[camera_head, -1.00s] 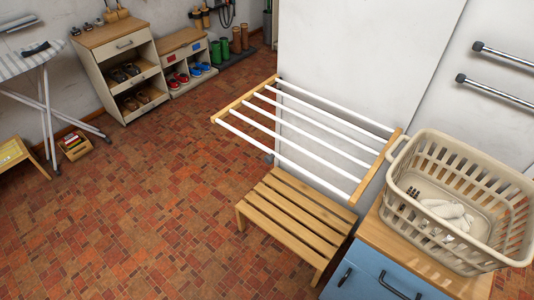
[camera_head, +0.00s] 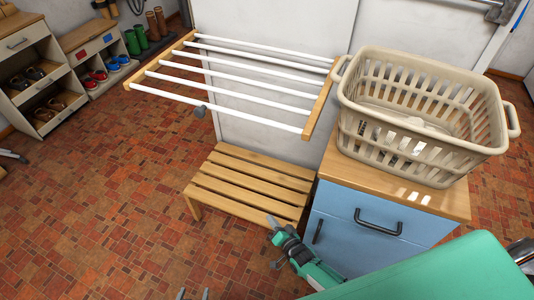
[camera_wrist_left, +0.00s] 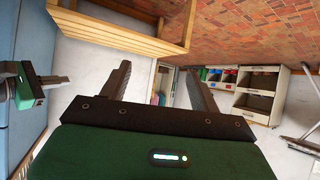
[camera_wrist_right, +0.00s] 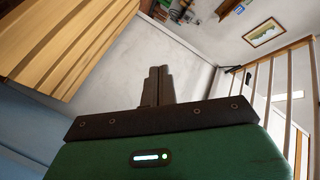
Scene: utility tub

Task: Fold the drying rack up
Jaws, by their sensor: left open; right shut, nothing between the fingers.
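The drying rack (camera_head: 222,82) has white rods between two wooden end bars. It sticks out roughly level from the white wall panel, above the slatted bench. Its rods and a wooden bar show at the right of the right wrist view (camera_wrist_right: 274,62). My right gripper (camera_head: 273,222) is shut and empty, low in front of the bench's right end and the blue cabinet. My left gripper (camera_head: 192,294) is open and empty at the bottom edge of the head view; its spread fingers show in the left wrist view (camera_wrist_left: 163,88). Neither gripper touches the rack.
The wooden bench (camera_head: 250,184) stands under the rack. A blue cabinet (camera_head: 345,236) with a beige laundry basket (camera_head: 425,100) on top stands close to the rack's right end. Shoe shelves (camera_head: 92,60) stand back left.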

